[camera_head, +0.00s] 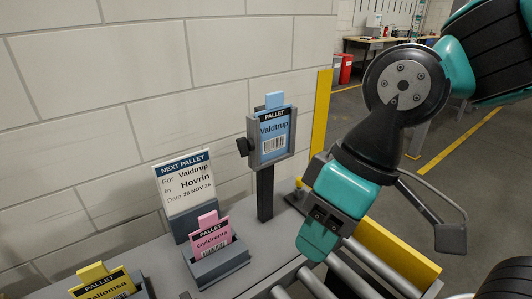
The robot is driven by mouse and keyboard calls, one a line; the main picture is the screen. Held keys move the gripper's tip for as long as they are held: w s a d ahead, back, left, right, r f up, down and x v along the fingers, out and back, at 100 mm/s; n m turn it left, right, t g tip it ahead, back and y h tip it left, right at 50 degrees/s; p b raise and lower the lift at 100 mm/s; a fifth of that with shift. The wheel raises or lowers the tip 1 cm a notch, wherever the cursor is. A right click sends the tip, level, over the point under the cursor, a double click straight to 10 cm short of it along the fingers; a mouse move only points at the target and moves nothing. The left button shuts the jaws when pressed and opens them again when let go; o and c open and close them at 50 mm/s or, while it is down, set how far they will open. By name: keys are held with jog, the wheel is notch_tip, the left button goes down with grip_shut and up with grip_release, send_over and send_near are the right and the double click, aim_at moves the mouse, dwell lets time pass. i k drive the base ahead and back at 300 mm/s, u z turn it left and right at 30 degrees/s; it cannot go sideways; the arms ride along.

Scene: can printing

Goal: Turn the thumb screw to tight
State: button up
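The thumb screw, a black knob (243,146), sits on the left side of the grey card holder (285,150) on a dark upright post (265,193). Its marking and how tight it is cannot be made out. The holder carries a blue pallet card (273,130) reading "Valdtrup". My gripper (316,240) points down, right of the post and lower than the knob, apart from both. One teal finger shows clearly; the opening between the fingers is not visible. I see nothing held in it.
A "Next pallet" sign (185,190) stands left of the post. A pink card (212,232) and a yellow card (103,284) stand in low trays. Rollers (350,272) and a yellow rail (395,262) lie below my arm. A block wall is behind.

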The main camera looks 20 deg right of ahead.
aim_at(244, 145)
jog(key=z, duration=0.9)
jog(key=k, duration=0.8)
jog(key=u, duration=0.5)
jog(key=i, duration=0.35)
jog(key=z, duration=0.15)
